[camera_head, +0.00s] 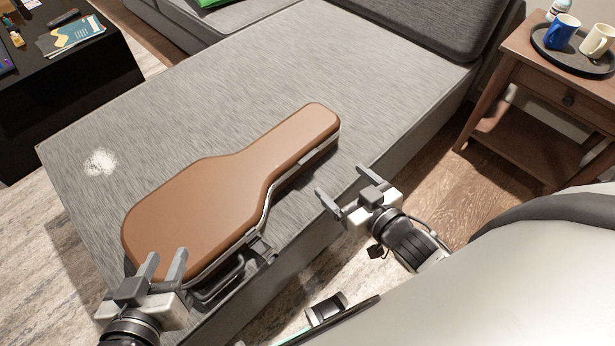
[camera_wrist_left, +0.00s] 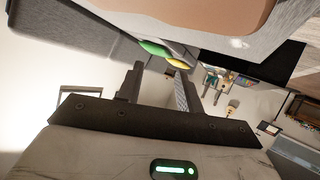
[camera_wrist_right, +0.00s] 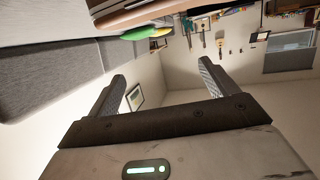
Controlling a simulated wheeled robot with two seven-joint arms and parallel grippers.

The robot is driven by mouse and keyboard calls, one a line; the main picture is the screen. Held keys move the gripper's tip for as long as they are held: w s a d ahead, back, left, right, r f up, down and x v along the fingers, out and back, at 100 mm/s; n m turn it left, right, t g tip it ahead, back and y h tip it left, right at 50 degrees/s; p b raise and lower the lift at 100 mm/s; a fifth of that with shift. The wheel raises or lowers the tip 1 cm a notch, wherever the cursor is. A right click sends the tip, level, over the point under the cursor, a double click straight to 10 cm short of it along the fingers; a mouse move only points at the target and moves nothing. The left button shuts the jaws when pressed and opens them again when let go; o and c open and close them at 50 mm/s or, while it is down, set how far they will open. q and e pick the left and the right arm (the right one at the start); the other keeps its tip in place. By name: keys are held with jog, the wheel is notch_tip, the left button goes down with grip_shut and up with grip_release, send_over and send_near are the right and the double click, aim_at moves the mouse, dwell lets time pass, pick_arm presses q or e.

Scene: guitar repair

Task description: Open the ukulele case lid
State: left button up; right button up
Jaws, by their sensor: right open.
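The ukulele case (camera_head: 215,200) lies flat on the grey sofa seat with its brown lid shut. Its narrow end points up and right. A dark handle (camera_head: 222,284) and metal latches are on its near side. My left gripper (camera_head: 165,261) is at the case's lower left end, its fingertips overlapping the lid's edge in the head view; I cannot tell whether they touch. Its fingers are apart with nothing between them, and they also show in the left wrist view (camera_wrist_left: 157,78). My right gripper (camera_head: 342,183) is open and empty, right of the case near the sofa edge.
The grey sofa (camera_head: 265,62) has free room beyond the case. A wooden side table (camera_head: 518,46) at the upper right bears a dark tray with a blue mug (camera_head: 562,32) and a cream mug (camera_head: 597,40). A black table (camera_head: 75,72) stands upper left.

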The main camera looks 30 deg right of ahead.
jog(key=w+d+f+n+t+y+b, duration=0.1)
jog(key=d+f+y+b, duration=0.1)
jog(key=d+f+b, duration=0.3)
jog(key=d+f+n+t+y+b, duration=0.1)
jog(key=f+b, duration=0.3)
jog(key=f, duration=0.3)
jog(key=y+b, duration=0.1)
jog(key=b, duration=0.3)
send_near(310, 159)
jog(key=x, duration=0.7)
jog(key=shift+w+f, duration=0.15)
jog(key=shift+w, duration=0.15)
jog(key=shift+w+a, duration=0.1)
jog(key=shift+w, duration=0.1)
pick_arm(q)
jog(key=d+f+n+t+h, duration=0.1)
jog(key=d+f+h, duration=0.2)
jog(key=d+f, duration=0.1)
jog(key=shift+w+f+t, duration=0.35)
jog(key=shift+f+t, duration=0.05)
jog(key=shift+f, duration=0.2)
